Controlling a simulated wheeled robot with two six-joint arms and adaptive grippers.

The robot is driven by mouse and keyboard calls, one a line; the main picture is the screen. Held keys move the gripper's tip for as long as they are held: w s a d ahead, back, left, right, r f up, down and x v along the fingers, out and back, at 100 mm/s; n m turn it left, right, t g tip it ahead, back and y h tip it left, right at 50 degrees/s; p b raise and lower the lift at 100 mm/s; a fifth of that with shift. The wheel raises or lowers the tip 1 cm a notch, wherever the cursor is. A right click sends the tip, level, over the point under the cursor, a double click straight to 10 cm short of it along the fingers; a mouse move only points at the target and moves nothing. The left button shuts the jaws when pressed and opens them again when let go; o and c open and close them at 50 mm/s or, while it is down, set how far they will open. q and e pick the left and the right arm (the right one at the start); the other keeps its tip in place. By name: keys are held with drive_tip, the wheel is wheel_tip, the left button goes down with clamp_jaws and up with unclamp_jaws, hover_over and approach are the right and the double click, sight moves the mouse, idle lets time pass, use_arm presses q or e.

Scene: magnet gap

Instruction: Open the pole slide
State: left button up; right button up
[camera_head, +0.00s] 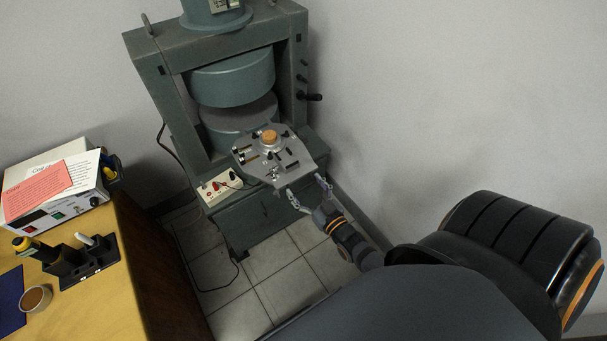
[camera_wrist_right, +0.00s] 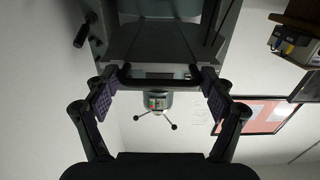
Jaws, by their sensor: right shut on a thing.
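The pole slide (camera_head: 290,163) is a grey metal plate with dark slots. It sticks out at the front of the green magnet (camera_head: 228,84), before the gap between the two round poles. A round holder with an orange-brown top (camera_head: 269,137) sits on the plate. My right gripper (camera_head: 308,190) is at the slide's front edge. In the right wrist view my right gripper (camera_wrist_right: 159,82) has its fingers at both ends of a dark bar handle (camera_wrist_right: 160,83), shut on it. How far the slide runs back into the gap is hidden. My left gripper is not in view.
A white box with red sockets (camera_head: 219,187) and cables is at the magnet's foot. A wooden table (camera_head: 148,262) at left carries a power supply (camera_head: 58,190), a black tool holder (camera_head: 85,262) and a cup (camera_head: 36,298).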

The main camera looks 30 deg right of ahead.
drive_tip(key=o, duration=1.2)
drive_tip(key=shift+o, duration=0.8)
drive_tip(key=shift+d, duration=0.15)
drive_tip(key=s, duration=1.2)
drive_tip(key=shift+d, duration=0.2)
